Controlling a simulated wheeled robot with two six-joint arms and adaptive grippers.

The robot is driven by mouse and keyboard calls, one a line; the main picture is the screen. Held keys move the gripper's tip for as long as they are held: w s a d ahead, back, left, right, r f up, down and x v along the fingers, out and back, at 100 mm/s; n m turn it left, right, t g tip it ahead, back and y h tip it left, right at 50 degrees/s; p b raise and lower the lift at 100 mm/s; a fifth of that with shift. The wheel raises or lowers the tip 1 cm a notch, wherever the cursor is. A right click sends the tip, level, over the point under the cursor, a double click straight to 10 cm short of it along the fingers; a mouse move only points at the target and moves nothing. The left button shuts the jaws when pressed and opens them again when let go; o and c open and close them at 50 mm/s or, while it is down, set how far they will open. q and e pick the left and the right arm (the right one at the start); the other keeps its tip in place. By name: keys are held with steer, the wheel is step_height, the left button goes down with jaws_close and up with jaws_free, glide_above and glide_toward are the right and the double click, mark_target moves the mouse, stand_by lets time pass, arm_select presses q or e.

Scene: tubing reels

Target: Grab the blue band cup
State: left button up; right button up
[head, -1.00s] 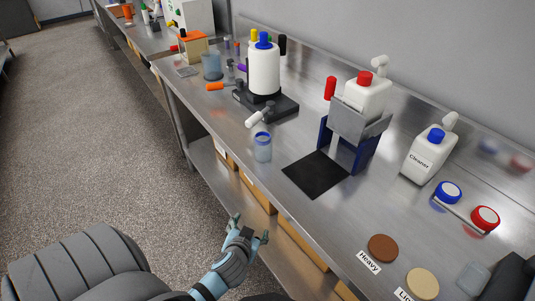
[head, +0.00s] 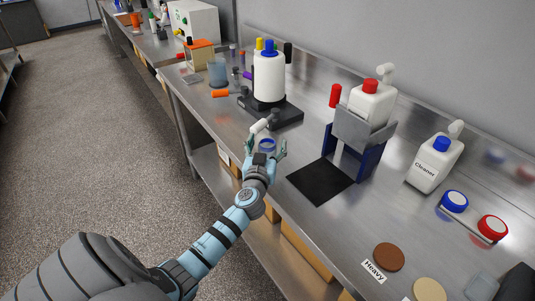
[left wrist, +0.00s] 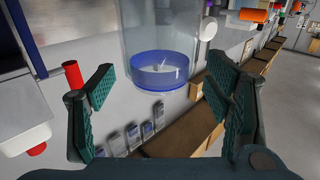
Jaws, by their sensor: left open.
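The blue band cup (head: 267,143) stands on the steel bench below the dispenser's white-tipped spout, mostly hidden behind my left gripper (head: 266,148) in the head view. My left gripper is open, with one finger to each side of the cup in that view. In the left wrist view the clear cup with its blue band (left wrist: 162,72) shows large at the top centre, ahead of the open fingers (left wrist: 160,88). I cannot tell whether any finger touches it. My right gripper is not in view.
A white tank dispenser (head: 269,76) stands on a dark base behind the cup. A black mat (head: 319,181) lies to the right, before a blue stand (head: 369,158) holding a red-capped bottle. A cleaner bottle (head: 434,163) stands farther right.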

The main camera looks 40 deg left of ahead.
arm_select(q)
steer(key=shift+w+a, duration=0.3)
steer(key=shift+w, duration=0.25)
steer(key=shift+s, duration=0.15)
steer(key=c, duration=1.3)
